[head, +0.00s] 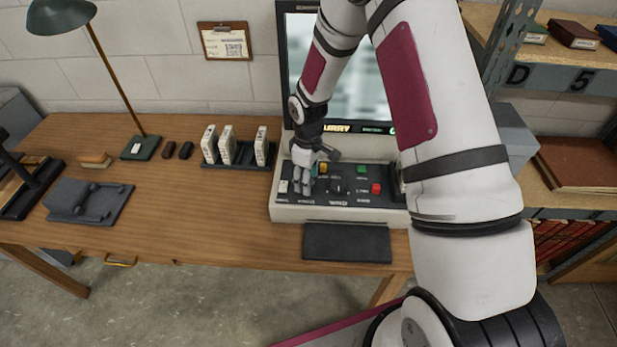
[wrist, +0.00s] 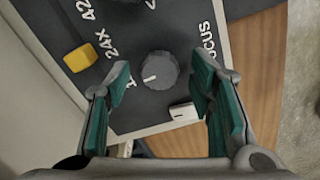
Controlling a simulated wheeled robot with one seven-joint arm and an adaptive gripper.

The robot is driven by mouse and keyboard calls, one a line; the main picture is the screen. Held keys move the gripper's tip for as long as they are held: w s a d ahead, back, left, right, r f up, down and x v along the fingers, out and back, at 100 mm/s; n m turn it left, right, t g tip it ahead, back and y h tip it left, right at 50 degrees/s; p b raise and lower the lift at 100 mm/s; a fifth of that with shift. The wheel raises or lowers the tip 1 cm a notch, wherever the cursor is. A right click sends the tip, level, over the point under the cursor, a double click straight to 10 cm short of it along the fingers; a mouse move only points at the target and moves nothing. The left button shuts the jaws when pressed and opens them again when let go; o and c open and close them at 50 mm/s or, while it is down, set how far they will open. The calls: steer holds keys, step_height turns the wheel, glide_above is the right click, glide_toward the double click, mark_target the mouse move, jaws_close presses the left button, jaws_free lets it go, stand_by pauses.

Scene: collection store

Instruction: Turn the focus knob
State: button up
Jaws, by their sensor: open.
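The focus knob (wrist: 160,70) is a dark grey ribbed dial with a white pointer mark, beside the printed word ending in "OCUS". In the wrist view it lies between and beyond the tips of my gripper (wrist: 162,80), which is open with its teal-padded fingers spread either side. I cannot tell whether the fingers touch it. In the head view my gripper (head: 304,182) is over the left part of the control panel (head: 290,213) and hides the focus knob.
Another black knob (head: 337,186), a green button (head: 362,170) and a red button (head: 376,188) are to the right. A lit screen (head: 355,80) stands behind; a dark pad (head: 347,243) lies in front.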

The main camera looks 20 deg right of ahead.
steer(key=shift+c, duration=0.3)
steer(key=c, duration=1.1)
steer(key=shift+m, duration=0.3)
steer(key=m, duration=0.3)
steer(key=shift+b, duration=0.3)
steer(key=shift+m, duration=2.1)
